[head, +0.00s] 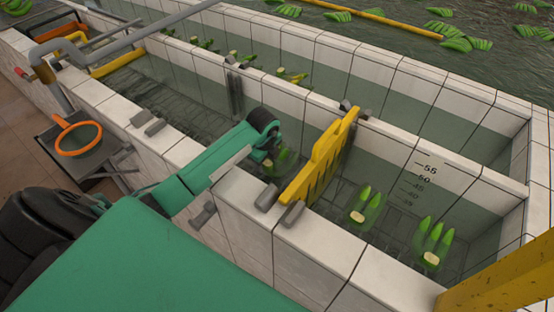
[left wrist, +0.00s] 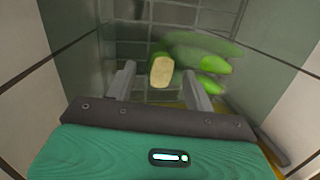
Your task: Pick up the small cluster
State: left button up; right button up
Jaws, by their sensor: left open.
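A small green cluster (head: 283,160) with a pale cut end sits in the water channel, left of the yellow gate. My left gripper (head: 270,148) reaches over the channel wall just above it; its fingertips are mostly hidden in the head view. In the left wrist view the cluster (left wrist: 205,52) lies ahead, its pale cut end (left wrist: 161,71) between the two open fingers of my left gripper (left wrist: 158,76). Its green fingers extend right, past the right finger. I cannot tell whether either finger touches it. My right gripper is not in view.
The yellow toothed gate (head: 322,155) stands across the channel, close beside my left gripper. White tiled walls (head: 345,250) border the channel. Two more clusters (head: 367,207) (head: 434,243) lie right of the gate. An orange-rimmed net (head: 78,138) is at left.

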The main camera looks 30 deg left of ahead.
pick_arm(q)
jog(key=shift+f, duration=0.5)
grip_shut()
jog(key=shift+w+r, duration=0.1)
